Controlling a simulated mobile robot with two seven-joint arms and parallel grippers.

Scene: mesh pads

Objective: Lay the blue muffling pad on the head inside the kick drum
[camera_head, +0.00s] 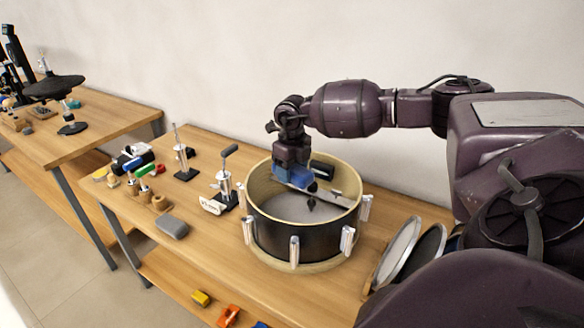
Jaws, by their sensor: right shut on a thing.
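The kick drum (270,235) stands open side up on the wooden table, with a black shell, a pale wooden rim and silver lugs. Its grey head (285,210) shows at the bottom inside. My right gripper (300,180) points down into the drum's opening near the back wall. It is shut on the blue muffling pad (301,176), which seems to be above the head; I cannot tell whether it touches. The fingertips are partly hidden by the pad and the wrist. My left gripper is not in view.
Two round discs (400,250) lean at the drum's right. Metal stands (226,180), a grey block (172,227) and small coloured items (142,170) lie to the left. A second table (90,125) is farther left. A lower shelf holds a yellow block (200,298) and an orange piece (229,315).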

